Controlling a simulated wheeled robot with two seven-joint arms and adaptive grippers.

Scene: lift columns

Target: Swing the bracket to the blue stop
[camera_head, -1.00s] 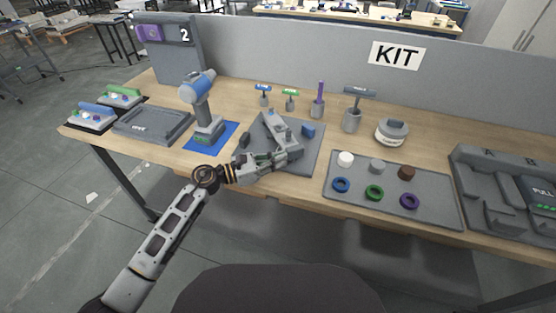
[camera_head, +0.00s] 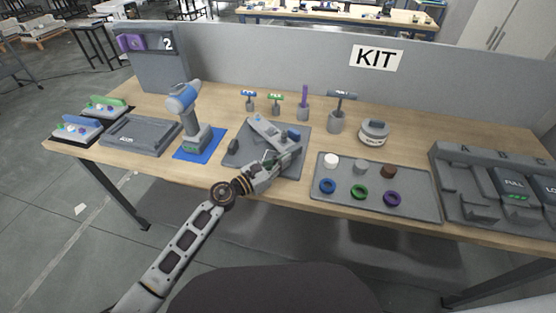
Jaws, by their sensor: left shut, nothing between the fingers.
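The grey bracket (camera_head: 269,133) lies across a grey base plate (camera_head: 241,158), running from the plate's back left toward its right side. The blue stop (camera_head: 292,134) shows just behind the bracket's right part, very close to it; I cannot tell whether they touch. A dark stop (camera_head: 233,146) stands at the plate's left, clear of the bracket. My left gripper (camera_head: 279,162) is shut and empty, in front of the bracket's near right end. It seems to be against the bracket, but contact is not clear. My right gripper is not in view.
A blue and grey power tool (camera_head: 187,108) stands on a blue mat left of the plate. To the right are a tray (camera_head: 418,205) of rings and round caps and a slotted fixture (camera_head: 455,190). Several upright tools and a round container (camera_head: 374,132) stand behind.

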